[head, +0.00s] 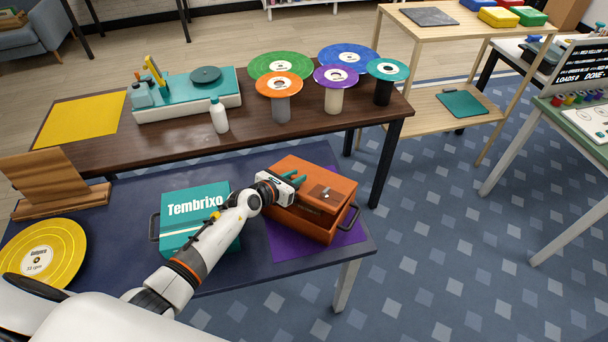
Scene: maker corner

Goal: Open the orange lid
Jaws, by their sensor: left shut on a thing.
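The orange box (305,226) stands on a purple mat at the right end of the near dark blue table. Its orange lid (336,183) is on top, with a small metal latch or fitting (326,193). A dark strip shows below the lid's near edge; I cannot tell how far the lid is raised. My left gripper (298,181), with teal fingers, reaches in from the left over the box top and is shut on the lid. The gripper and wrist hide part of the box's left side. My right gripper is not in view.
A teal Tembrixo box (180,240) stands left of the orange box, partly behind my left arm. A purple mat (285,246) lies under the orange box. A yellow record (55,252) and wooden stand (60,190) are at left. Record stands and a white bottle (219,116) occupy the brown table behind.

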